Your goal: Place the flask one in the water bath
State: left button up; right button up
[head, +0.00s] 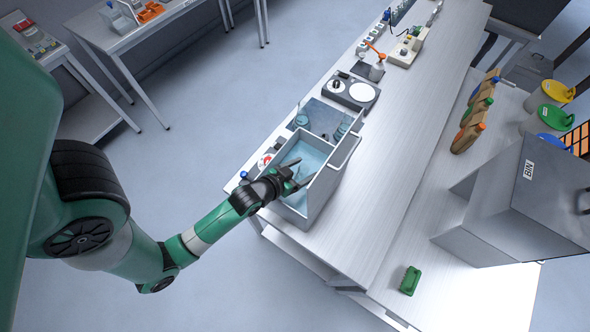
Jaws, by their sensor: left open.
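The water bath (327,187) is a grey open-topped box with pale blue water, near the left edge of the long bench. Two small clear glass flasks stand at its far end, a left flask (302,119) and a right flask (342,130), on or beside a dark grey plate (322,117). No label shows on them, so I cannot tell which is flask one. My left gripper (302,178) is open over the near part of the bath, with nothing visible between its fingers. It hides part of the bath's near left rim. My right gripper is out of view.
A balance-like device (350,91) stands beyond the flasks, with more equipment further back. A grey bin box (520,195) and brown bottles (474,115) stand to the right. A green block (410,281) lies at the near end. The bench right of the bath is clear.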

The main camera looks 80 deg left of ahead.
pick_arm(q)
jog(key=v, duration=1.2)
